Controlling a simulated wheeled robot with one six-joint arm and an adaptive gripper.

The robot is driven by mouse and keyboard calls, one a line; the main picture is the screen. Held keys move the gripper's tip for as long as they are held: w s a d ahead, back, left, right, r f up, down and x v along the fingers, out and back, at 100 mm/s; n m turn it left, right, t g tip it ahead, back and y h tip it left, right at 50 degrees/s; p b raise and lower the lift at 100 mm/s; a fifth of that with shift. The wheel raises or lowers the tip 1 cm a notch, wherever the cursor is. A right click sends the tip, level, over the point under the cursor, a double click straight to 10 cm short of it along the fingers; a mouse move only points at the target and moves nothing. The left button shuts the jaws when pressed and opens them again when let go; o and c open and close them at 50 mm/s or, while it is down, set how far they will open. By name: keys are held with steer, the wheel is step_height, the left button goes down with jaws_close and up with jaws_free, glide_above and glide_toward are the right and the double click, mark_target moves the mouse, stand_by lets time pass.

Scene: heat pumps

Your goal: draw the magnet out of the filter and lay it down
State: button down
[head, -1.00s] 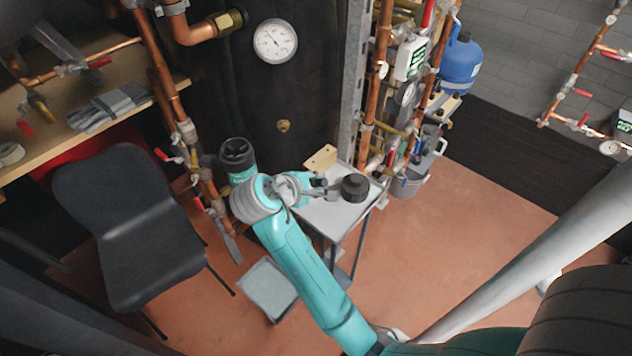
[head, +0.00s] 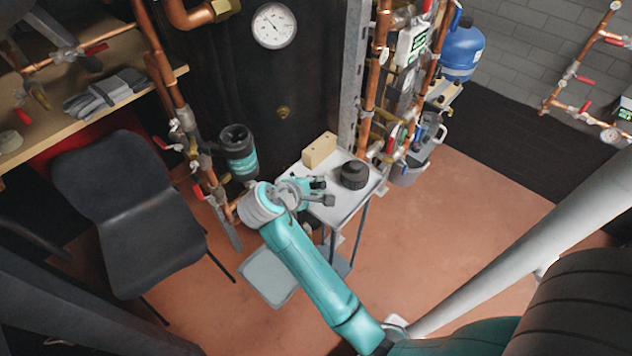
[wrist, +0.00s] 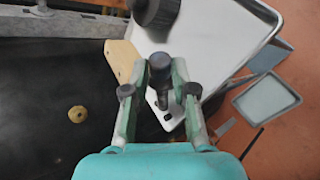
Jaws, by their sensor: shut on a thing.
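The filter (head: 240,160) is a teal-and-black cylinder, upright with its top open, beside the copper pipes left of the tray stand in the head view. My gripper (head: 321,191) is over the near part of the stand's metal tray (head: 345,207). In the wrist view my gripper (wrist: 159,90) has a dark, round-ended rod, apparently the magnet (wrist: 160,68), between its fingers. Its lower end is hard to make out, and I cannot tell whether it touches the tray. A round black ribbed cap (head: 354,175) lies on the tray, right of my gripper, apart from it.
A pale wooden block (head: 319,150) stands at the tray's back edge. Pipes and valves (head: 385,90) rise behind it. A black chair (head: 130,215) is at the left. The tray's right part beside the cap is bare.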

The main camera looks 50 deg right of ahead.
stand_by(0.3)
steer(key=c, duration=0.9)
jaws_free()
steer(key=shift+o, duration=0.2)
steer(key=shift+f, duration=0.1)
step_height(320, 180, up, 11)
stand_by(0.6)
